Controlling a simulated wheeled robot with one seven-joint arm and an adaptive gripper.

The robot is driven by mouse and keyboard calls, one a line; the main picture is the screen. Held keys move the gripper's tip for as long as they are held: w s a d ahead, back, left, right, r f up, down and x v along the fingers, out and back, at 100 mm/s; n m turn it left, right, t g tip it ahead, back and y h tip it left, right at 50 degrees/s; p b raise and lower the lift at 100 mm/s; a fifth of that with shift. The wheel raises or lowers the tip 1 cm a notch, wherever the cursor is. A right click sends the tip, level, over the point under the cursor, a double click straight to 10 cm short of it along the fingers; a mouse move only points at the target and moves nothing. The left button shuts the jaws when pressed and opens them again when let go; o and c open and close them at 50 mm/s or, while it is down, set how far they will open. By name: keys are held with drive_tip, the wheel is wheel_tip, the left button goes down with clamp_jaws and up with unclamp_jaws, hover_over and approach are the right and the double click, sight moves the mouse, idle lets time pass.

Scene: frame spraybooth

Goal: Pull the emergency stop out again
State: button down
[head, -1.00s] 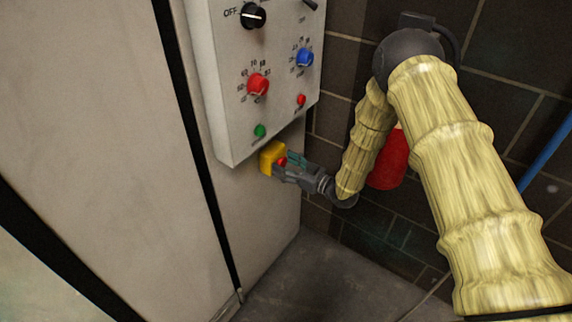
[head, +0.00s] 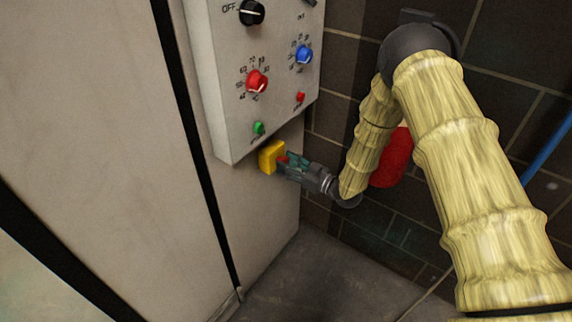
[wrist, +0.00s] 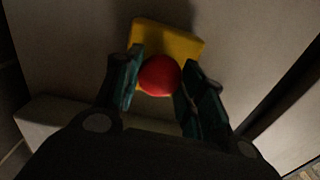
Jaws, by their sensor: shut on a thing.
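The emergency stop is a red round button on a yellow box (head: 271,157), fixed to the cabinet side just below the control panel. In the wrist view the red button (wrist: 160,75) sits between my two fingers, with the yellow box (wrist: 178,38) behind it. My gripper (head: 285,164) reaches in from the right and is shut on the red button, which it mostly hides in the head view. From these frames I cannot tell how far the button stands out from the box.
The control panel (head: 235,100) above carries a black knob (head: 252,12), a red knob (head: 257,81), a blue knob (head: 303,54), a green button (head: 258,128) and a small red button (head: 300,97). A red cylinder (head: 395,160) is behind my arm by the dark tiled wall (head: 400,235).

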drive_tip(key=c, duration=0.9)
unclamp_jaws()
drive_tip(key=shift+s+d, duration=0.1)
drive_tip(key=shift+d, duration=0.05)
drive_tip(key=shift+o, duration=0.2)
drive_tip(key=shift+d, duration=0.1)
drive_tip(key=v, duration=1.1)
drive_tip(key=shift+s+d, duration=0.25)
drive_tip(key=shift+d, duration=0.05)
